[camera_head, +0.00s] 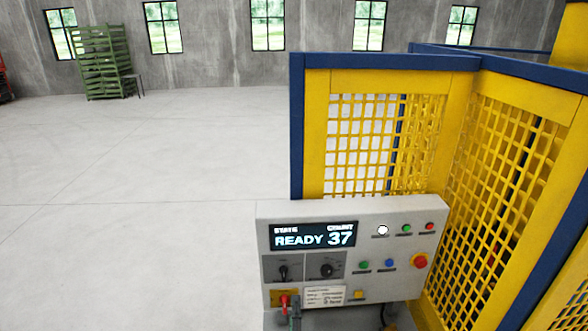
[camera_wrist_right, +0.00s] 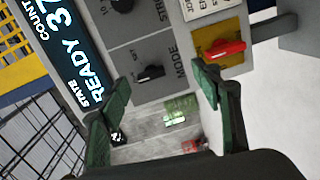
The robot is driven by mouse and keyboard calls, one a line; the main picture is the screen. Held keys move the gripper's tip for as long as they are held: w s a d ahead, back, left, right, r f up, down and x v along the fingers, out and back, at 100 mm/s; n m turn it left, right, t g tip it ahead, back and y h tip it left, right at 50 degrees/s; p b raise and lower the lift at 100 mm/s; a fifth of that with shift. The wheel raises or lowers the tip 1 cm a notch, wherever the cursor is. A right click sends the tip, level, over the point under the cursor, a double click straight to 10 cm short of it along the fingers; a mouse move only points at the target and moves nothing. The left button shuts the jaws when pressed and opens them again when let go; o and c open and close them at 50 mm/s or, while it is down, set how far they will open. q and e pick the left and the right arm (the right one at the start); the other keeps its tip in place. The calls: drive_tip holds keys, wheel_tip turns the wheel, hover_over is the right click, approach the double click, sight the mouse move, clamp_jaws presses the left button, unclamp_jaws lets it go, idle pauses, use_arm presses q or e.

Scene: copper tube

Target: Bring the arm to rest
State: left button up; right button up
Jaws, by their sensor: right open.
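One finger is close to a red switch (camera_head: 284,301) on a yellow plate; the switch also shows in the right wrist view (camera_wrist_right: 222,50). I cannot tell whether they touch. The panel display (camera_head: 314,236) reads READY and 37. My left gripper is out of view.
The panel carries two black knobs (camera_head: 327,270), several coloured buttons and lamps, and a red mushroom button (camera_head: 420,261). Yellow mesh fencing (camera_head: 370,140) with blue edges stands behind and to the right. Open grey floor (camera_head: 130,210) lies left. Green racks (camera_head: 98,60) stand far back.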

drive_tip(key=s+d+f+m+g+h, duration=0.2)
drive_tip(key=s+d+f+m+g, duration=0.25)
drive_tip(key=d+f, duration=0.6)
drive_tip(key=s+d+f+m+g+h, duration=0.1)
drive_tip(key=s+d+f+m+g, duration=0.35)
drive_tip(key=d, duration=0.85)
drive_tip(key=s+d+f+m+g, duration=0.1)
drive_tip(key=s+d+f+m, duration=0.25)
drive_tip(key=s, duration=0.45)
drive_tip(key=s+d+f+m+g+y, duration=0.1)
drive_tip(key=s+d+f+m+g, duration=0.15)
drive_tip(key=s+d, duration=0.4)
drive_tip(key=s+d+f+m+g, duration=0.1)
drive_tip(key=s+d+f+m, duration=0.2)
drive_tip(key=s, duration=0.6)
wheel_tip(320, 180, down, 37)
drive_tip(key=a+n+g+y+b, duration=0.1)
drive_tip(key=a+b, duration=0.1)
drive_tip(key=b, duration=0.7)
drive_tip(key=s+f+g+b, duration=0.1)
drive_tip(key=s+f+b, duration=0.3)
drive_tip(key=s+f, duration=0.6)
drive_tip(key=s+f+b, duration=0.4)
drive_tip(key=s+f, duration=0.7)
drive_tip(key=f, duration=0.8)
drive_tip(key=shift+n+g+b, duration=0.3)
drive_tip(key=shift+n+g, duration=0.05)
drive_tip(key=shift+n, duration=0.05)
